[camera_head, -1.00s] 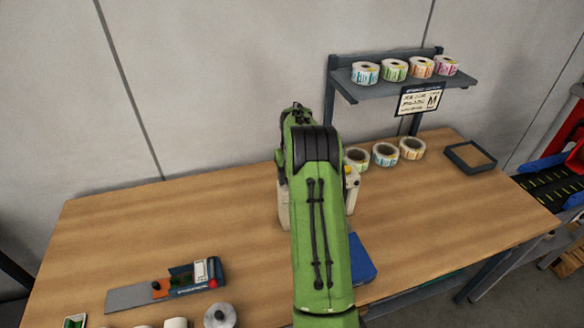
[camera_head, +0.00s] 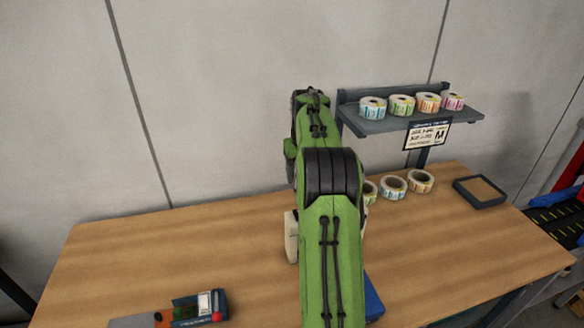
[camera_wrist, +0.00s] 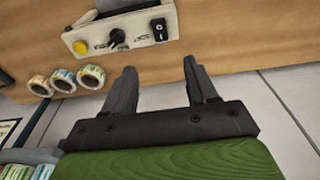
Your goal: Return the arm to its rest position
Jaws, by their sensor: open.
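My green arm (camera_head: 330,250) reaches up over the middle of the wooden table (camera_head: 150,255) in the head view. It hides most of the cream machine (camera_head: 291,236) behind it. My gripper (camera_wrist: 160,72) shows in the wrist view, its two dark fingers apart with nothing between them. The machine's control panel (camera_wrist: 130,30), with a yellow button and black knob, lies beyond the fingertips in that view. My gripper cannot be made out in the head view.
A shelf (camera_head: 440,120) at the back right bears several label rolls. More rolls (camera_head: 393,187) stand on the table below it, beside a dark tray (camera_head: 481,191). A blue item (camera_head: 373,297) sits right of my arm. The table's left side is largely clear.

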